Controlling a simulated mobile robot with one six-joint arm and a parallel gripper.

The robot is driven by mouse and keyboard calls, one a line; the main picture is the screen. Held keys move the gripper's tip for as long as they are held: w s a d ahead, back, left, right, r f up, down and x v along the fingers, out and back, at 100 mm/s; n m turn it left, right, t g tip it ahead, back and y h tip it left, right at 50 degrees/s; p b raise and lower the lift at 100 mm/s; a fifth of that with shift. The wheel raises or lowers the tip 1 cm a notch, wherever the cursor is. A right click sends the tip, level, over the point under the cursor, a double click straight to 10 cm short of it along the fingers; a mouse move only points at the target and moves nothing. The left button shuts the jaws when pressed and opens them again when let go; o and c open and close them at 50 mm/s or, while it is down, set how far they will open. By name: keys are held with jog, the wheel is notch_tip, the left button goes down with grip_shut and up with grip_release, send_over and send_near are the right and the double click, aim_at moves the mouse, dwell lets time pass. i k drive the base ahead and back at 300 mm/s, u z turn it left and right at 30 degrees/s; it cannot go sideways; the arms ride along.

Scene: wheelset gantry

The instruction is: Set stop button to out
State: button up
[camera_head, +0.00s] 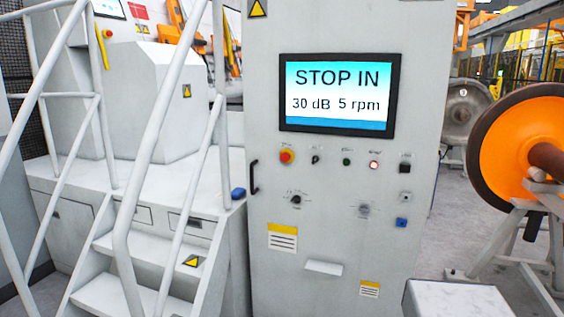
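My gripper is not in view.
Beside the button are a black switch (315,159), a green button (346,162), a red-lit button (374,165) and a lower knob (295,199). A door handle (254,177) is at left. White stairs (150,245) with railings stand left; an orange wheel (520,150) stands right.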

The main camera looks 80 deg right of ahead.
aim_at(284, 157)
jog(key=u, duration=0.05)
jog(key=k, duration=0.95)
jog(key=z, duration=0.45)
jog(key=i, duration=0.5)
jog(key=u, duration=0.05)
